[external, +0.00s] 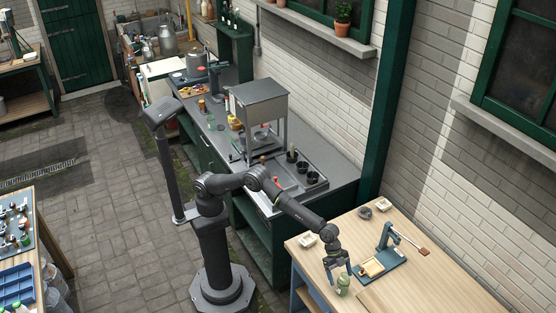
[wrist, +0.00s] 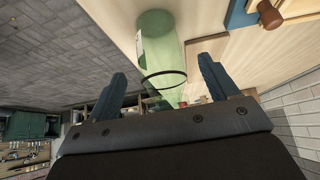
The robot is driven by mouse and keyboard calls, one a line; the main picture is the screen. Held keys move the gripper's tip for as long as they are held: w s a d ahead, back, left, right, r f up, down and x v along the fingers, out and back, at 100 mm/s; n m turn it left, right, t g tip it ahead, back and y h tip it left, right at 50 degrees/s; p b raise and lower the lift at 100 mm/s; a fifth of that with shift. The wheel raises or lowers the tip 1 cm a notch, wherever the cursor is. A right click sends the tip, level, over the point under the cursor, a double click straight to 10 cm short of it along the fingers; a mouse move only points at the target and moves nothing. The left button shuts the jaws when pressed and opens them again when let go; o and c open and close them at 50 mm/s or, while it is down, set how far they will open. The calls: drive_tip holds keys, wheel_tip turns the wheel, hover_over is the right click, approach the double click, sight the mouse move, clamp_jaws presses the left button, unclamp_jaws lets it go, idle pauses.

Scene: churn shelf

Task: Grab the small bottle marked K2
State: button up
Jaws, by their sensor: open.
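A small translucent green bottle (external: 343,286) stands upright near the front edge of the light wooden table in the external view. In the wrist view the green bottle (wrist: 163,45) lies between and beyond my finger tips, with a dark band around its narrower part. A pale label shows on its side, but I cannot read any mark. My gripper (external: 338,270) is at the bottle's upper part from above. In the wrist view my gripper (wrist: 164,72) has its two blue fingers wide apart, one on each side of the bottle, with gaps visible.
A blue press (external: 395,260) with a wooden handle stands right of the bottle. Small white dishes (external: 307,241) and a dark bowl (external: 365,213) sit farther back. Other small bottles (external: 24,239) stand on the left bench. The table's right part is clear.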

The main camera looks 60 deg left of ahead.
drive_tip(key=shift+x, duration=1.5)
drive_tip(key=c, duration=1.1)
drive_tip(key=shift+c, duration=0.3)
drive_tip(key=shift+r, duration=0.1)
